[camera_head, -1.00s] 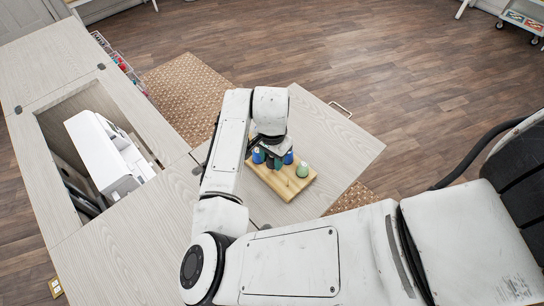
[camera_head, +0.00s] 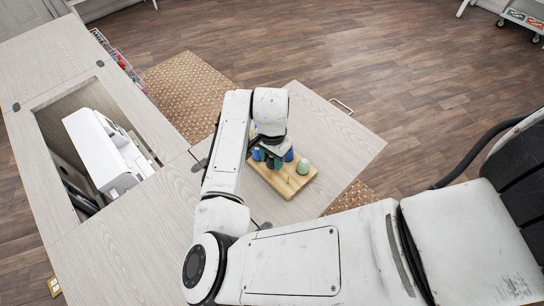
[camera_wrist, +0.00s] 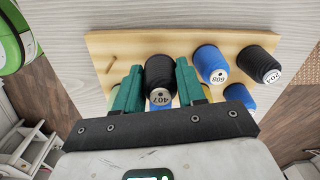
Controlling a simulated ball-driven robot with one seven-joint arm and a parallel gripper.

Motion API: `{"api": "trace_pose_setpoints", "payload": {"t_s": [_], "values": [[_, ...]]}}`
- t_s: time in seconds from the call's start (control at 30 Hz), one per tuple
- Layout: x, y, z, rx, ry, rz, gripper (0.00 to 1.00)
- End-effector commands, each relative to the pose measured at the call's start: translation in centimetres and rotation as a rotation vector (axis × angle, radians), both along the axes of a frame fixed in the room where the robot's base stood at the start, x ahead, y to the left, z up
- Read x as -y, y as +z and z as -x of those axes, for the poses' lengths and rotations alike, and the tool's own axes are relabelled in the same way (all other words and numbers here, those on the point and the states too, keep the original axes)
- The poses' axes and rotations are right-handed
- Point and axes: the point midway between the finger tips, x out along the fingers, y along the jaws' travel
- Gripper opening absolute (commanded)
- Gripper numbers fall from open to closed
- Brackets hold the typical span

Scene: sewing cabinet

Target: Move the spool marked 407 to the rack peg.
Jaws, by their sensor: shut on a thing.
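The black spool marked 407 (camera_wrist: 160,72) is between the green fingers of my gripper (camera_wrist: 157,82) in the wrist view, and the gripper is shut on it. Its label end faces the camera. I cannot tell whether the spool is clear of the wooden rack (camera_wrist: 129,41) behind it. A bare rack peg (camera_wrist: 117,57) sticks out to the left of the spool. In the head view my gripper (camera_head: 271,156) is over the rack (camera_head: 290,186), and the held spool is hard to make out there.
A blue spool marked 608 (camera_wrist: 211,63) and a black spool marked 204 (camera_wrist: 260,64) stand to the right on the rack. More spools are partly hidden below. A pale green spool (camera_head: 303,167) stands near the rack's right end. The tabletop (camera_head: 335,145) beyond is clear.

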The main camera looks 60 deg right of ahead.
Motion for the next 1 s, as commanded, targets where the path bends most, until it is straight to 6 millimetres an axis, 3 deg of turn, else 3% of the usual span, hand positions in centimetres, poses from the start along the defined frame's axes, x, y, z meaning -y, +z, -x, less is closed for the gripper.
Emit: {"api": "trace_pose_setpoints", "payload": {"t_s": [0.77,0.8,1.0], "values": [[0.0,-1.3,0.0,0.0,0.0,0.0,0.11],[0.0,-1.3,0.0,0.0,0.0,0.0,0.41],[0.0,-1.2,0.0,0.0,0.0,0.0,0.61]]}}
